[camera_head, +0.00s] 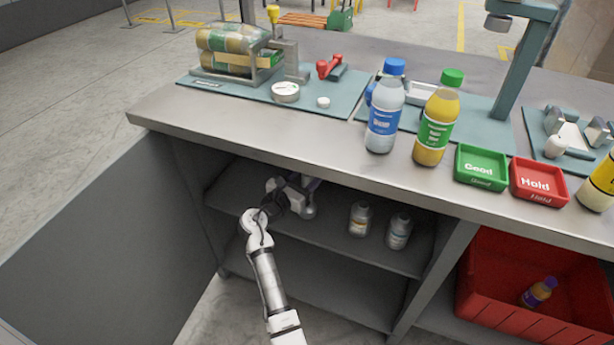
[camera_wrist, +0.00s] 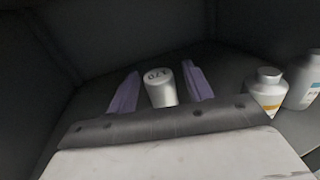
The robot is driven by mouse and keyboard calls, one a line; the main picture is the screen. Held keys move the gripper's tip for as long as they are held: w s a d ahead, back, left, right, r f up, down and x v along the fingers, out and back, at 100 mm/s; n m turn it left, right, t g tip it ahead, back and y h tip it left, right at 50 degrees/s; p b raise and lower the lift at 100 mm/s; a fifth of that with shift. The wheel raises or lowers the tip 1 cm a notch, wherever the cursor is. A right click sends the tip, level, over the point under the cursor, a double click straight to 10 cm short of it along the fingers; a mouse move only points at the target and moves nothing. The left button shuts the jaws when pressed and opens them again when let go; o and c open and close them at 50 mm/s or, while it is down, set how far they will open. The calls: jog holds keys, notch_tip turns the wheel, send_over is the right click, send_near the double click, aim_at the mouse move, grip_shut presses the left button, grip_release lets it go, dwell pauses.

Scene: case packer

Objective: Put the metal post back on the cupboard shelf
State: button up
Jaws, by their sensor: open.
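The metal post (camera_wrist: 160,87), a short pale cylinder with dark marks on its top, is in the wrist view on the dark cupboard shelf (camera_head: 335,240). My gripper (camera_wrist: 160,80) is open, with one purple finger on each side of the post. Narrow gaps show between the fingers and the post. In the head view my gripper (camera_head: 308,188) reaches inside the cupboard above the left part of the shelf.
Two small bottles (camera_head: 360,218) (camera_head: 399,231) stand on the shelf right of my gripper; they also show in the wrist view (camera_wrist: 267,92). The worktop edge (camera_head: 330,165) overhangs the shelf. A red crate (camera_head: 500,300) stands at right. The shelf front is clear.

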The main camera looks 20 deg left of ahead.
jog(key=p+v, duration=0.5)
jog(key=v, duration=0.6)
jog(key=shift+s+a+p, duration=0.15)
jog(key=shift+s+p, duration=0.15)
jog(key=shift+s, duration=0.1)
